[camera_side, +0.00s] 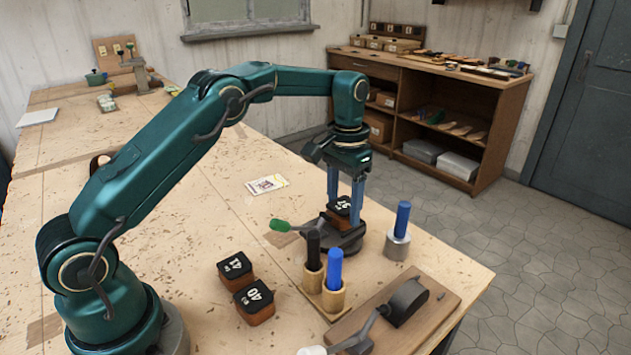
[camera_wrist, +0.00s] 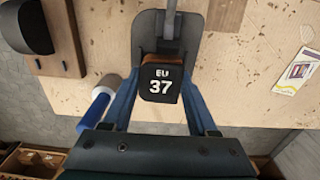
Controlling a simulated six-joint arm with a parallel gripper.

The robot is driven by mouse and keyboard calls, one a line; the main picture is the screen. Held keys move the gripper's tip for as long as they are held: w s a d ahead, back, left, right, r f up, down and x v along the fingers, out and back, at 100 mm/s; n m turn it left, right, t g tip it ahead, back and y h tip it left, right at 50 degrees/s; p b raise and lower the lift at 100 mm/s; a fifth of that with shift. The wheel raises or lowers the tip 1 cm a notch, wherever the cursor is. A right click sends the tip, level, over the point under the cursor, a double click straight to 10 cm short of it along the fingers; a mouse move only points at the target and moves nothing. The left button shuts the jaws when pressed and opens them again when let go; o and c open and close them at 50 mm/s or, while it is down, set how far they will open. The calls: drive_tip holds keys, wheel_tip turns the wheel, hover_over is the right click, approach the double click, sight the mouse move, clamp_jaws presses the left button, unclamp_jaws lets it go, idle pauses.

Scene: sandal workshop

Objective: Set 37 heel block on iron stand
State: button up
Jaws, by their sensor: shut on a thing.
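The 37 heel block (camera_wrist: 162,80), black-topped with "EU 37" in white over a brown body, is between the fingers of my gripper (camera_side: 344,208). My gripper is shut on it, with one blue finger on each side. In the side view the block (camera_side: 342,206) is upright at the dark iron stand (camera_side: 347,240), low over its base. I cannot tell whether it touches the stand. In the wrist view the stand (camera_wrist: 148,28) shows behind and around the block, with a grey bar above it. The block hides part of the stand.
Two other heel blocks, 41 (camera_side: 236,269) and 40 (camera_side: 254,301), sit at the left. A green handle (camera_side: 280,225) reaches toward the stand. Wooden cups with black and blue tools (camera_side: 334,270) and a metal cup with a blue tool (camera_side: 402,220) stand close by. A card (camera_side: 266,184) lies behind.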

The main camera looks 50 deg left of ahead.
drive_tip(key=shift+f, duration=0.3)
idle(0.5)
drive_tip(key=o, duration=1.5)
drive_tip(key=shift+o, duration=0.2)
drive_tip(key=shift+r, duration=0.1)
drive_tip(key=shift+w+r, duration=0.1)
drive_tip(key=shift+r, duration=3.3)
